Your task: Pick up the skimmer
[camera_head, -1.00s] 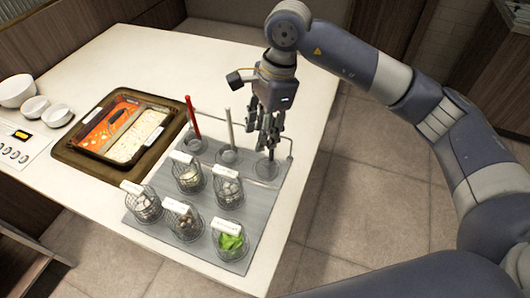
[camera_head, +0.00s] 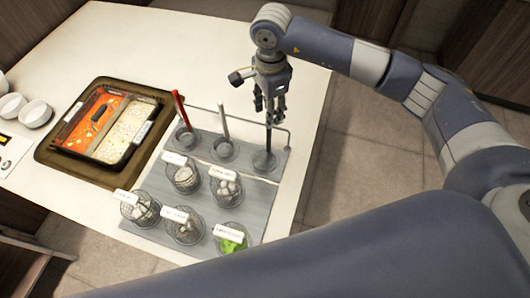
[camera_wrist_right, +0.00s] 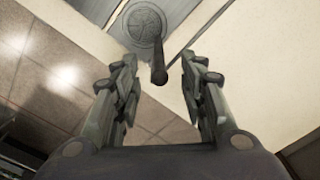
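The skimmer (camera_head: 268,138) stands upright in the right-hand ring holder of the grey rack, its dark handle pointing up. In the right wrist view its round slotted head (camera_wrist_right: 143,24) shows beneath, and its handle end rises between the fingers. My right gripper (camera_head: 270,108) hangs above the skimmer, pointing down. In the wrist view the gripper (camera_wrist_right: 160,92) is open, one finger on each side of the handle, with a gap to both. My left gripper is not in view.
A red-handled utensil (camera_head: 180,108) and a pale-handled one (camera_head: 224,121) stand left of the skimmer. Several wire baskets of ingredients, such as green leaves (camera_head: 231,240), are in front. A divided sauce tray (camera_head: 130,149) lies left. The white table's right edge is close.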

